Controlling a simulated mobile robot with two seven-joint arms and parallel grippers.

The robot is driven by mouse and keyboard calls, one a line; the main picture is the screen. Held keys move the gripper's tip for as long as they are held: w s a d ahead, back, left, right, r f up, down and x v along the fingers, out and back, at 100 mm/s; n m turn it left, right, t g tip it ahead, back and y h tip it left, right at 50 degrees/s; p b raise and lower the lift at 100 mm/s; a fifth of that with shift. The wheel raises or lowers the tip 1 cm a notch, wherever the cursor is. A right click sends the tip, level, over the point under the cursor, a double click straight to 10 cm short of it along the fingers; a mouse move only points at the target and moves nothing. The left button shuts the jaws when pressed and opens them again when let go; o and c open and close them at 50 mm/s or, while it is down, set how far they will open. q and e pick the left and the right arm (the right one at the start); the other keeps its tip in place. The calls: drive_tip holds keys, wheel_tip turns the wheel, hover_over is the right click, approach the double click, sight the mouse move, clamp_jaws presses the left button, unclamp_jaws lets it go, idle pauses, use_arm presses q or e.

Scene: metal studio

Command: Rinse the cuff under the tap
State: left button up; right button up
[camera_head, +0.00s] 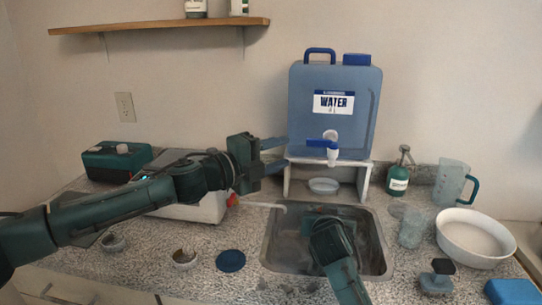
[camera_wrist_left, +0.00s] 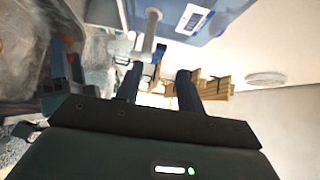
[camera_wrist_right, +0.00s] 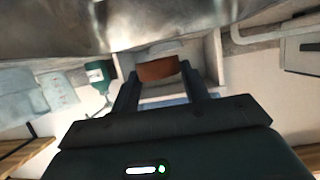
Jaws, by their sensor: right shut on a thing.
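The blue water container (camera_head: 360,95), labelled WATER, stands on a white stand (camera_head: 365,180) behind the sink. Its white tap (camera_head: 332,155) has a blue lever (camera_head: 318,143) pointing left; the tap also shows ahead in the left wrist view (camera_wrist_left: 150,30). No water stream is visible. My left gripper (camera_head: 275,155) is open and empty, just left of the lever, apart from it. My right arm reaches down into the metal sink (camera_head: 272,255). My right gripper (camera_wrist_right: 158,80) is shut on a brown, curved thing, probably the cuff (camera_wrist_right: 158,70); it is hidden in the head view.
A white basin (camera_head: 475,238), clear cup (camera_head: 411,228), measuring jug (camera_head: 452,183) and green bottle (camera_head: 398,178) stand right of the sink. A small dish (camera_head: 323,186) sits under the stand. A white machine (camera_head: 205,208) lies behind my left arm. A shelf (camera_head: 160,25) hangs above.

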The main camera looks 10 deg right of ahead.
use_arm(q)
drive_tip(key=shift+v, duration=0.85)
drive_tip(key=shift+r, duration=0.1)
use_arm(e)
drive_tip(key=shift+s, duration=0.1)
